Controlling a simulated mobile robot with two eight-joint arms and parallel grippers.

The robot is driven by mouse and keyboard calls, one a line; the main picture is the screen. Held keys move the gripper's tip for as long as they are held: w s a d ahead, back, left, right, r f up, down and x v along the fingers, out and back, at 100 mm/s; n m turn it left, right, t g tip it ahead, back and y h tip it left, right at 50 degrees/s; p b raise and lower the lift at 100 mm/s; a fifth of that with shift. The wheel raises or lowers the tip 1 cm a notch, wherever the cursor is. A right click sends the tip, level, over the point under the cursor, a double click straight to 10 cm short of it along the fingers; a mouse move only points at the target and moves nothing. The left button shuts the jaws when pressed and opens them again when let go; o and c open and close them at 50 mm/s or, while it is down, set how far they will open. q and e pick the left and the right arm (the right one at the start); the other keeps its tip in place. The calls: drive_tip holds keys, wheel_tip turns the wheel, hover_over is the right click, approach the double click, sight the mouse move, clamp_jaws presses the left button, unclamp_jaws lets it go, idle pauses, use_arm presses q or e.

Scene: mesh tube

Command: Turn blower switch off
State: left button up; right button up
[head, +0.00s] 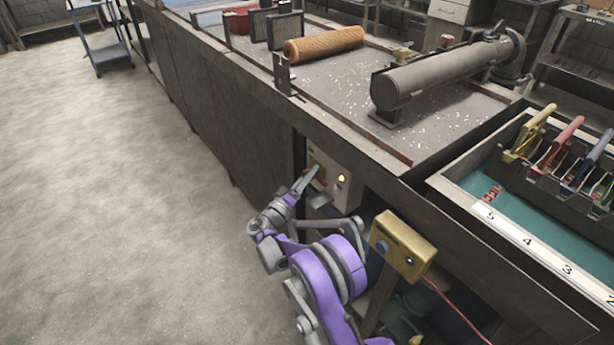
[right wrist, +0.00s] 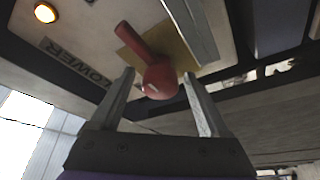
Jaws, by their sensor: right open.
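The blower switch is a red lever with a rounded knob (right wrist: 157,80) on a yellow plate (right wrist: 184,55), set in a pale panel. The letters "LOWER" show on a label (right wrist: 75,62) beside it in the right wrist view. In the head view the panel (head: 345,196) is on the bench's side, and its lamp (head: 341,179) glows yellow. My right gripper (head: 314,187) is at the panel, partly covering the switch. In the right wrist view its open fingers (right wrist: 158,76) stand on either side of the knob, with gaps visible. My left gripper is not in view.
A yellow box with a blue button (head: 402,246) hangs just right of my arm. The bench top above carries a grey cylinder (head: 430,80) and an orange mesh tube (head: 324,44). A teal tray (head: 520,222) is at the right.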

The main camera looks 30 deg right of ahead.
clamp_jaws()
drive_tip(key=shift+n, duration=0.4)
drive_tip(key=n+y, duration=0.2)
drive_tip(key=n, duration=0.2)
drive_tip(key=shift+t+p, duration=0.3)
drive_tip(key=n+y, duration=0.1)
drive_tip(key=n, duration=0.3)
drive_tip(key=shift+y+p, duration=0.3)
drive_tip(key=n, duration=0.2)
drive_tip(key=n+g+y, duration=0.1)
drive_tip(key=n, duration=0.1)
drive_tip(key=shift+f+g, duration=0.1)
drive_tip(key=shift+g, duration=0.2)
drive_tip(key=shift+n+g+y, duration=0.4)
drive_tip(key=shift+n+g, duration=0.6)
drive_tip(key=shift+n, duration=0.8)
